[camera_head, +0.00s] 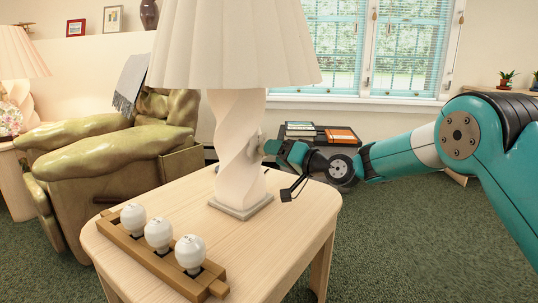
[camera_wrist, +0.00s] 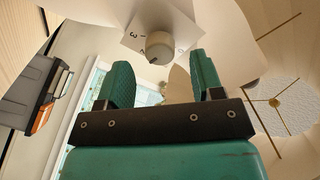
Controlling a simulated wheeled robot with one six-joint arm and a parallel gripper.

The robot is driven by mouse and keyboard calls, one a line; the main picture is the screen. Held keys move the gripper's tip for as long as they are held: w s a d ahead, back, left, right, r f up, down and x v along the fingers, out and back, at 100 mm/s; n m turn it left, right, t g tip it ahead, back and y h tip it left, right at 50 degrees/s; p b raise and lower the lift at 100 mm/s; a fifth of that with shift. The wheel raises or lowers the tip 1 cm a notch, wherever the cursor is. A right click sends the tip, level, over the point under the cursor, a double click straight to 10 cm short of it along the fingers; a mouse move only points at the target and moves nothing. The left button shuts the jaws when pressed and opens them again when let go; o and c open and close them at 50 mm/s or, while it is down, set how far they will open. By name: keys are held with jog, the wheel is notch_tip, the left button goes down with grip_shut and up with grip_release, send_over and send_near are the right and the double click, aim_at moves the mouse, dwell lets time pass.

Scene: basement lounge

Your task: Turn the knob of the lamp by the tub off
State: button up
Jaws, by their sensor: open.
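A lamp with a white pleated shade (camera_head: 235,45) and a twisted white body (camera_head: 238,165) stands on the wooden side table. Its round knob (camera_wrist: 160,47) sits on a pale dial plate (camera_wrist: 182,22) with numbers, in the wrist view. My gripper (camera_head: 268,147) is beside the lamp body, at the knob's side. In the wrist view its two teal fingers (camera_wrist: 162,72) are apart, and the knob shows just beyond and between the fingertips. Contact with the knob cannot be told. A second lit lamp (camera_head: 18,55) stands at the far left.
A wooden rack (camera_head: 150,258) with three white bulbs lies on the table's (camera_head: 280,240) front left. A dark grey and orange box (camera_head: 340,135) is behind the table. A green armchair (camera_head: 105,160) stands left. The table's right front is clear.

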jog(key=shift+x, duration=1.7)
jog(key=c, duration=0.9)
jog(key=shift+n+b, duration=0.3)
jog(key=shift+b, duration=0.1)
jog(key=n+b, duration=0.7)
jog(key=n, duration=0.3)
jog(key=n+g+y+b, duration=0.1)
jog(key=n+b, duration=0.7)
jog(key=n, duration=0.2)
jog(key=shift+f, duration=0.1)
jog(key=shift+n, duration=0.3)
